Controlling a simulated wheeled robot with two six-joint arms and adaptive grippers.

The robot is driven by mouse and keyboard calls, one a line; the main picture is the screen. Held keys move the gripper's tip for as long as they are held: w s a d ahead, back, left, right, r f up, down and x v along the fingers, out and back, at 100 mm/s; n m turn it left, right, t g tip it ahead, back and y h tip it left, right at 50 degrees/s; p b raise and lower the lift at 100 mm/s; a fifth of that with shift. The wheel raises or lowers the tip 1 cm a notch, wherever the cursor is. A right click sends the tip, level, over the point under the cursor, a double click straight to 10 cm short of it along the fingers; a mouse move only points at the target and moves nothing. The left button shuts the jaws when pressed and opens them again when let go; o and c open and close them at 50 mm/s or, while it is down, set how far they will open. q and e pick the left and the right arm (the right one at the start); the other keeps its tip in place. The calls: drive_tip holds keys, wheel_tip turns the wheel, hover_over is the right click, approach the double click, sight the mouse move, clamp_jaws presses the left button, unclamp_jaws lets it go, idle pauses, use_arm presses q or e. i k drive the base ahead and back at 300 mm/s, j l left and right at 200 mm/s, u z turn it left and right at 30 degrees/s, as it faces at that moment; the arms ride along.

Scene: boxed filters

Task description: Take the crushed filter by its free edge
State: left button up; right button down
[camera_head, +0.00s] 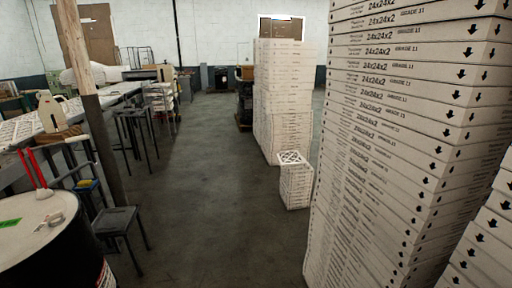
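A tall stack of white filters (375,150) marked "24x24x2" fills the right side, close to me, and leans slightly in the view. A low stack of filters (296,187) stands on the floor beyond it, with a lattice-faced filter (291,158) on top. Another tall filter stack (285,100) stands farther back. I cannot make out which filter is crushed, or a free edge. Neither of my grippers is in view.
A black drum with a white lid (30,225) stands at the near left, beside a dark stool (115,220) and a wooden post (78,50). A long table (60,118) runs along the left. The grey floor (210,200) in the middle is clear.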

sight(290, 159)
drive_tip(key=i+u, duration=0.35)
drive_tip(key=i, duration=2.65)
drive_tip(key=i+z, duration=0.3)
drive_tip(key=i, duration=0.25)
drive_tip(key=i+z, duration=0.3)
drive_tip(key=i, duration=0.25)
drive_tip(key=i+j+z, duration=0.3)
drive_tip(key=i, duration=0.25)
drive_tip(key=i+l+z, duration=0.15)
drive_tip(key=i+l, duration=0.25)
drive_tip(key=i, duration=0.15)
drive_tip(key=i+l+z, duration=0.2)
drive_tip(key=i+l, duration=0.15)
drive_tip(key=i, duration=0.2)
